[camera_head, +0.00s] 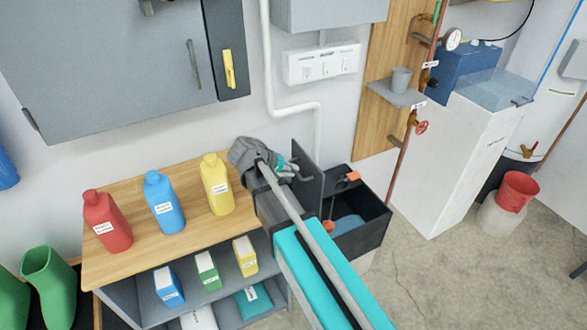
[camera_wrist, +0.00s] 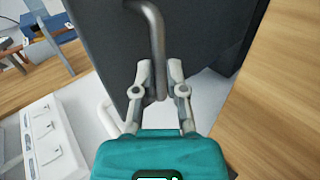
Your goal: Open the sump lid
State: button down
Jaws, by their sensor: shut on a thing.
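The sump is a black open-topped box (camera_head: 372,228) right of the wooden bench in the head view. Its inside shows, with bluish water and orange parts. The dark lid (camera_head: 309,182) stands raised, roughly upright, at the box's left side. My gripper (camera_head: 296,170) is at the lid's upper part, partly hidden by my arm. In the wrist view, the lid (camera_wrist: 206,35) is a dark panel with a bent grey bar handle (camera_wrist: 152,30). My gripper (camera_wrist: 160,92) is shut on the handle's lower end, one finger on each side. The lid's hinge is hidden.
The bench (camera_head: 150,237) holds a red bottle (camera_head: 106,221), a blue bottle (camera_head: 164,205) and a yellow bottle (camera_head: 217,186) left of my arm. A white pipe (camera_head: 318,130) runs down the wall behind. A white cabinet (camera_head: 460,165) stands right of the sump.

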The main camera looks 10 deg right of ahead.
jog(key=shift+a+f, duration=0.2)
jog(key=shift+a, duration=0.15)
jog(key=c, duration=0.7)
grip_release()
jog(key=shift+a+f, duration=0.1)
